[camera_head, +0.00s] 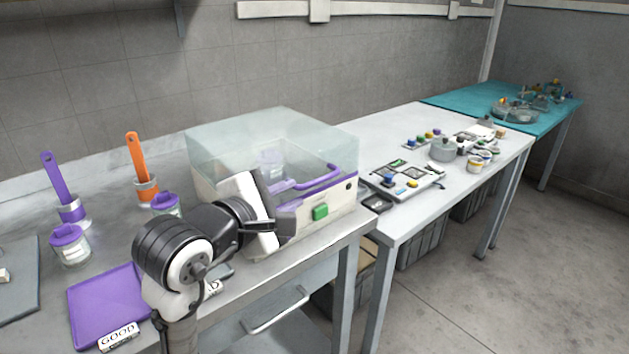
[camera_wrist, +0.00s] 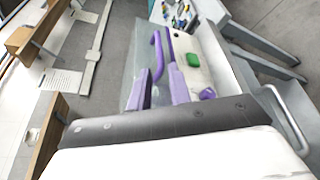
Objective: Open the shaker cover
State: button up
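The shaker (camera_head: 335,208) is a white box with purple trim and a green button (camera_head: 320,212). Its clear cover (camera_head: 230,140) stands down over the base, with a purple handle (camera_head: 322,178) along the front. The handle also shows in the wrist view (camera_wrist: 158,52). A jar (camera_head: 271,162) shows dimly through the cover. My gripper (camera_head: 288,197) is at the shaker's front, left of the green button. In the wrist view its two purple fingers (camera_wrist: 163,88) are apart, with the handle just beyond them. I see nothing held between them. My wrist hides the shaker's lower left front.
A purple tray (camera_head: 108,303) marked GOOD lies in front. A second white table (camera_head: 440,122) with trays and jars is at right. A wall is behind the shaker.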

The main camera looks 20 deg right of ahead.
aim_at(313, 183)
jog(key=x, duration=1)
jog(key=shift+w, duration=0.15)
grip_shut()
